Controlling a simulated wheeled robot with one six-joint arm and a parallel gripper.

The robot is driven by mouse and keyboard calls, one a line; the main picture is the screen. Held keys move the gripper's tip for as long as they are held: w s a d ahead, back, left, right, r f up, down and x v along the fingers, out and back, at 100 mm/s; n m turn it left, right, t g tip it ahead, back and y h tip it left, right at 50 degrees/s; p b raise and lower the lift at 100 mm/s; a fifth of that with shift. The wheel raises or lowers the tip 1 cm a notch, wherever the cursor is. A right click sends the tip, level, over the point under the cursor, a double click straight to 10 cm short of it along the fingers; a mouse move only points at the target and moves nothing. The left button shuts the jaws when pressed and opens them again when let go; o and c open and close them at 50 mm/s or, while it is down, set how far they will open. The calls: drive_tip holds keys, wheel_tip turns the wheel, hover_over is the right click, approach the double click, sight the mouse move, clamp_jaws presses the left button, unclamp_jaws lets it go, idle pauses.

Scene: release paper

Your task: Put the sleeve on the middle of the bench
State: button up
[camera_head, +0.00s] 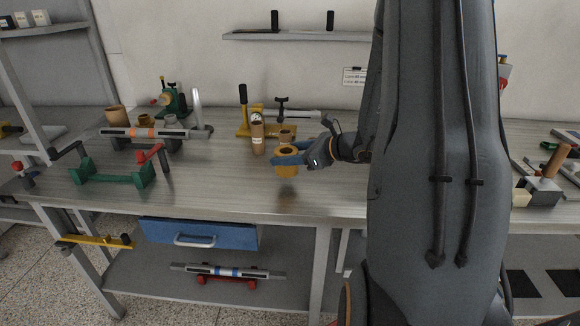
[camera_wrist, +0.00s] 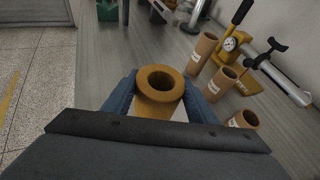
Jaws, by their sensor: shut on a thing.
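The sleeve (camera_head: 287,163) is a short yellow-brown cylinder with a flange and a round hole in its top. My gripper (camera_head: 288,160) is shut on it, with blue fingers on either side. In the wrist view the sleeve (camera_wrist: 160,85) stands between the fingers of my gripper (camera_wrist: 160,98), its hole facing the camera. It looks upright over the bench (camera_head: 220,185), near the middle of the visible top. I cannot tell whether its base touches the bench. Its lower part is partly hidden in the wrist view.
Cardboard tubes (camera_head: 257,135) stand just behind the sleeve, and in the wrist view several tubes (camera_wrist: 222,81) stand to its right. A yellow tool with a black handle (camera_head: 243,110) is behind them. A green stand (camera_head: 112,173) is at the left. The bench front is clear.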

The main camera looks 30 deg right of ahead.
drive_tip(key=shift+f+p, duration=0.35)
drive_tip(key=shift+f, duration=1.8)
drive_tip(key=shift+a, duration=0.1)
drive_tip(key=o, duration=1.2)
